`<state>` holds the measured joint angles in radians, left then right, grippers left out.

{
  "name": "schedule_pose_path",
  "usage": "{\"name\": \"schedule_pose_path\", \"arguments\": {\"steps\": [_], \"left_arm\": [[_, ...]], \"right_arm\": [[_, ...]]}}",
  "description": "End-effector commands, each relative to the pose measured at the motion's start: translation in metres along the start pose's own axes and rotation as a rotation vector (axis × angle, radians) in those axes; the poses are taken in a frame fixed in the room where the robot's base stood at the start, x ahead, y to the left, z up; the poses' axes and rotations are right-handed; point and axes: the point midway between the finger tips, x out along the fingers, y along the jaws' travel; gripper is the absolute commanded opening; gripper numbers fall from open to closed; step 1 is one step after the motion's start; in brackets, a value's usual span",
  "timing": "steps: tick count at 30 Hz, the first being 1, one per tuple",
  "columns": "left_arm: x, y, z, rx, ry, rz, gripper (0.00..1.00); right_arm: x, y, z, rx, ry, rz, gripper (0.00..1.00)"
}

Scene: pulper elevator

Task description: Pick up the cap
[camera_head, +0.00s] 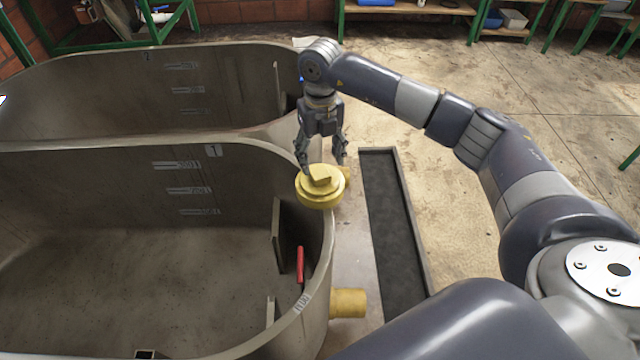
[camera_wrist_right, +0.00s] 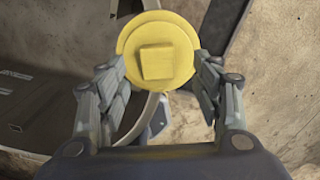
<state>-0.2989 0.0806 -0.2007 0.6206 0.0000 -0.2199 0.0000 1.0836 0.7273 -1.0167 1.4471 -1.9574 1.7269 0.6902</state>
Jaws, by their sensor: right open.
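The cap (camera_head: 320,188) is a round yellow disc with a square raised block on top. In the head view it shows at the right rim of the near tank. My right gripper (camera_head: 321,160) points down just above it, with its fingers spread. In the right wrist view the cap (camera_wrist_right: 158,50) lies at the ends of the two open fingers, its block facing the camera. The fingers of the right gripper (camera_wrist_right: 165,75) flank the cap; I cannot tell whether they touch it. What the cap rests on is hidden. My left gripper is not in view.
The near tank (camera_head: 120,215) and the far tank (camera_head: 130,95) fill the left. A yellow pipe stub (camera_head: 349,303) sticks out of the near tank. A red handle (camera_head: 300,265) is inside it. A dark floor channel (camera_head: 388,215) runs to the right, with open floor beyond.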

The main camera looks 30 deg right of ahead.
Motion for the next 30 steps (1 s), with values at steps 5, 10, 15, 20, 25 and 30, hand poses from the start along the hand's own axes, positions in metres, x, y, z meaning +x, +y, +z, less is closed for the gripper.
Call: {"name": "schedule_pose_path", "arguments": {"steps": [5,10,15,20,25,30], "left_arm": [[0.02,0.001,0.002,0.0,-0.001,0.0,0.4],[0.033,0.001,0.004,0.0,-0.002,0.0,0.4],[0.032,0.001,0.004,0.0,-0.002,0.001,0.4],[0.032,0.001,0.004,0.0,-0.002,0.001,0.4],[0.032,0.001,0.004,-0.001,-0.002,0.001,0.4],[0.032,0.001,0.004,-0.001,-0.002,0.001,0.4]], "right_arm": [[0.027,0.002,-0.002,-0.001,0.002,0.001,0.6],[0.047,0.002,-0.002,-0.001,0.001,0.0,0.6],[0.047,0.002,-0.002,-0.001,0.0,0.0,0.6],[0.047,0.002,-0.002,-0.001,0.0,0.0,0.46],[0.047,0.002,-0.002,-0.001,0.001,0.0,0.08],[0.047,0.002,-0.002,-0.001,0.0,0.001,0.08]]}}
